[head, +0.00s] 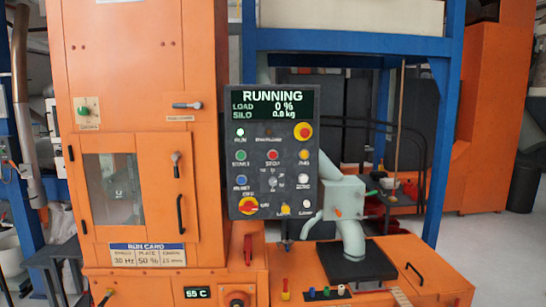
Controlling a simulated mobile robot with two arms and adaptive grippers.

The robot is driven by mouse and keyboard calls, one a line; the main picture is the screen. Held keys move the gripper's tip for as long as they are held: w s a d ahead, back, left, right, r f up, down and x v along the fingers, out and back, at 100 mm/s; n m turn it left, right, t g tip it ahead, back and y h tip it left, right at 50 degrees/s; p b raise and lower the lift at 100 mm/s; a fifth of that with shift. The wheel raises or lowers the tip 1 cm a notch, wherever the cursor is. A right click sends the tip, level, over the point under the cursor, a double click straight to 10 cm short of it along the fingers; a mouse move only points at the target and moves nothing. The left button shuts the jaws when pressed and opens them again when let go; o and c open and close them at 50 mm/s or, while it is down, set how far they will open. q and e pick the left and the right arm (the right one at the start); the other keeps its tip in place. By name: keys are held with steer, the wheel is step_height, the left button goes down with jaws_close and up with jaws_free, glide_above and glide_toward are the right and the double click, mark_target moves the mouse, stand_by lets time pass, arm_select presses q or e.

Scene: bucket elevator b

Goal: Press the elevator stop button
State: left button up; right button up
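A dark grey control panel (271,150) stands upright in the middle of the head view, in front of the orange elevator housing. Its screen (272,103) reads RUNNING, LOAD 0 % and SILO 0.0 kg. The small round red stop button (272,155) is in the middle of the panel, with the label STOP under it. A green start button (240,155) is to its left and an amber button (304,155) to its right. A larger red mushroom button (303,131) on a yellow ring is at the upper right. Neither of my grippers is in view.
The orange housing (140,60) with a windowed door (112,190) fills the left. A grey-green spout (345,195) stands close to the panel's right, over a black plate (355,262). Blue frame posts (440,150) rise behind. Nothing covers the panel's front.

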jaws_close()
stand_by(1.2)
